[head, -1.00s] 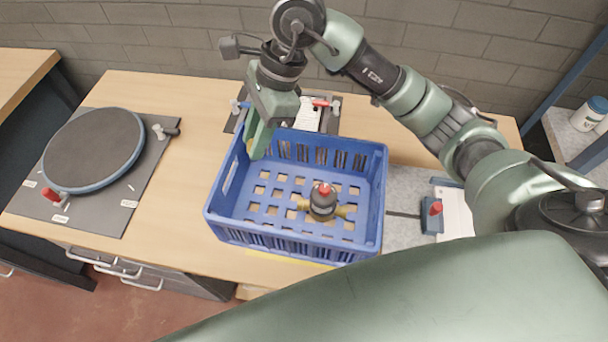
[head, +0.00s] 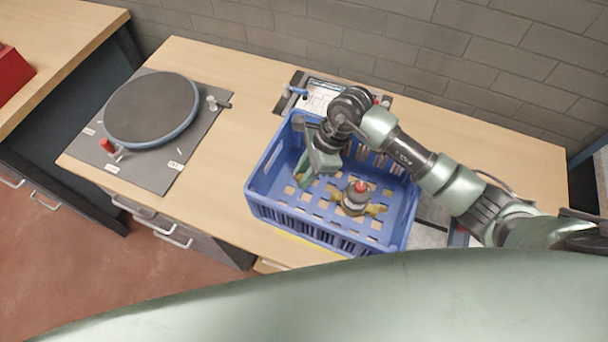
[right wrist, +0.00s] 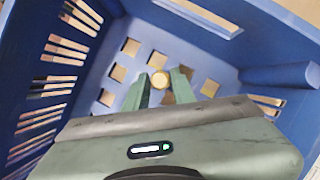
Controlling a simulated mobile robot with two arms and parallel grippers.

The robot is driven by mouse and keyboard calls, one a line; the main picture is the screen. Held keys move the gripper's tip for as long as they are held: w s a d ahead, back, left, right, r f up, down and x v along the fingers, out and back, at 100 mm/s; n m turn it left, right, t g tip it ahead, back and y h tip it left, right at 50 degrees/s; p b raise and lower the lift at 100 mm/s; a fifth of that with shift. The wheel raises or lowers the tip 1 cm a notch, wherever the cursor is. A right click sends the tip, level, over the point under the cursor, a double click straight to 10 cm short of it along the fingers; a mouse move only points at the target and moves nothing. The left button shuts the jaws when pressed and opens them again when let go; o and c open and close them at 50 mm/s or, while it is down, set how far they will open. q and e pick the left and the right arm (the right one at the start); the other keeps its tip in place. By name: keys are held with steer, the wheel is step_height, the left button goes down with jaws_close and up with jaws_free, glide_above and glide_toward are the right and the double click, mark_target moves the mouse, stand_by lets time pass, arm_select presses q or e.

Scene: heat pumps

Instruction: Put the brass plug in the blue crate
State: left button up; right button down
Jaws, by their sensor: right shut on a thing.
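The blue crate (head: 262,206) stands on the wooden bench, and its walls and slotted floor fill much of the right wrist view (right wrist: 222,72). My right gripper (head: 304,178) reaches down inside the crate, near its left end. In the right wrist view my right gripper (right wrist: 161,86) is shut on the round brass plug (right wrist: 160,79), seen end-on between the fingertips. In the head view the fingers and hand hide the plug. I cannot tell whether the plug touches the crate floor. My left gripper is not in view.
A brass valve body with a dark top and red cap (head: 355,196) sits in the crate, right of my gripper. A round dark turntable (head: 150,108) is on a grey mat at the left. Bench between turntable and crate is clear.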

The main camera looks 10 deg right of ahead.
step_height(320, 180, down, 2)
steer(key=shift+f, duration=0.15)
steer(key=shift+f, duration=0.2)
steer(key=c, duration=1.2)
jaws_free()
steer(key=shift+r, duration=0.1)
steer(key=shift+o, duration=0.2)
